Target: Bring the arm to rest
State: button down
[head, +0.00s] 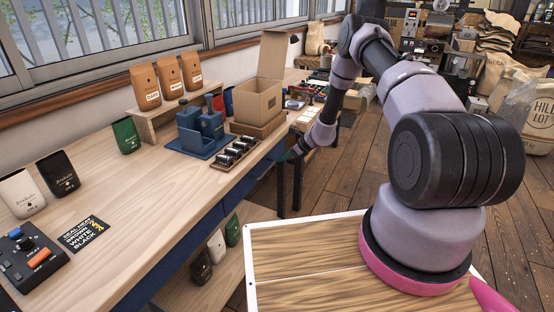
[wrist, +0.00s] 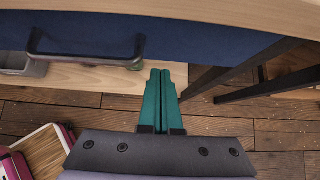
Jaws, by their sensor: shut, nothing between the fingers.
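My arm rises from its base in the head view, bends over and reaches down toward the bench's front edge. My gripper (head: 290,156) is at its far end, small in that view, beside the bench edge. In the wrist view my gripper (wrist: 161,74) shows two green fingers side by side, closed together with nothing between them. The fingers point toward the bench's blue front (wrist: 200,40) and lower shelf. They appear apart from the bench, with floor showing below them.
The wooden bench (head: 130,215) carries a control box (head: 32,258), coffee bags, a blue stand (head: 203,135), a tray of small jars (head: 232,153) and an open carton (head: 258,100). Dark table legs (wrist: 215,82) stand right of the fingers. Sacks (head: 528,110) stand at right; the middle floor is clear.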

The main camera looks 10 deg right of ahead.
jog(key=v, duration=1)
jog(key=s+a+r+n, duration=0.1)
jog(key=s+r+n, duration=0.25)
jog(key=r, duration=0.75)
jog(key=s+a+r+n, duration=0.2)
jog(key=r+n, duration=0.2)
jog(key=r, duration=0.7)
jog(key=s+a+r+n, duration=0.1)
jog(key=s+r+n, duration=0.2)
jog(key=r, duration=0.7)
jog(key=s+r+n+h, duration=0.2)
jog(key=s+r+n, duration=0.4)
jog(key=s+r, duration=0.8)
jog(key=s+d+r+n+t+h, duration=0.1)
jog(key=s+d+n, duration=0.1)
jog(key=s, duration=0.6)
jog(key=s+d+r+n+t+h, duration=0.1)
jog(key=s+d+n+h, duration=0.1)
jog(key=s, duration=0.5)
jog(key=shift+s+d+r, duration=0.25)
jog(key=shift+s+r, duration=0.1)
jog(key=shift+n, duration=0.25)
